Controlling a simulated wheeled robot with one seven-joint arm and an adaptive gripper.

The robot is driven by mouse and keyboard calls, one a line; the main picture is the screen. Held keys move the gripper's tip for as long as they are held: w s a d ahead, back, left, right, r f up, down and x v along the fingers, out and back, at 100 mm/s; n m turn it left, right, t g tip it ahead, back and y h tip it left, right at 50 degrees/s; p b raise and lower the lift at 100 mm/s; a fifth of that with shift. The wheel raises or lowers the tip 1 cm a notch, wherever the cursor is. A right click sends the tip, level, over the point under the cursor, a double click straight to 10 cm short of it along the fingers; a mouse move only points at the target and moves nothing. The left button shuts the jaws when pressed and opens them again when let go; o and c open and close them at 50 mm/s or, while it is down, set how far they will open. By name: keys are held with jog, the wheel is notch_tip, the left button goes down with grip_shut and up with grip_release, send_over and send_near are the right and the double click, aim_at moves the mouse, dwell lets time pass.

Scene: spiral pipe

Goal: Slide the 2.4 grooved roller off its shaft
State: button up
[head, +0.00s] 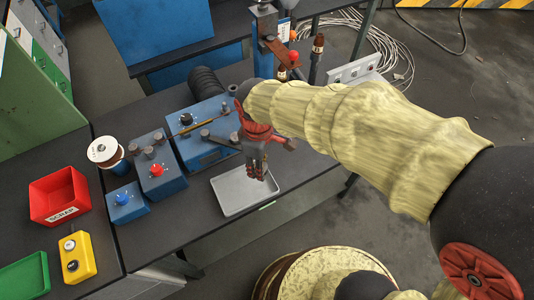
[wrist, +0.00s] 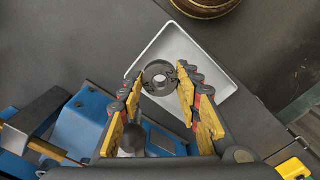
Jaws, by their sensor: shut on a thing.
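My gripper (head: 256,172) points down over the shallow grey metal tray (head: 232,196) at the bench's edge. In the wrist view my gripper (wrist: 160,82) has its fingertips closed on the left and right sides of a dark grey ring-shaped roller (wrist: 151,82). The roller's centre hole faces the camera, and no shaft is seen through it. The tray (wrist: 215,55) lies beyond it; I cannot tell the gap between them. The blue machine (head: 203,150) with shafts stands left of my gripper.
Two smaller blue boxes with knobs, red (head: 156,171) and blue (head: 122,200), stand left of the machine. A wire spool (head: 103,150), a red scrap bin (head: 60,197) and a yellow button box (head: 76,257) are farther left.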

jog(key=shift+f+b, duration=2.3)
jog(key=shift+f, duration=0.5)
jog(key=o, duration=1.2)
jog(key=shift+o, duration=0.2)
notch_tip(320, 180, up, 12)
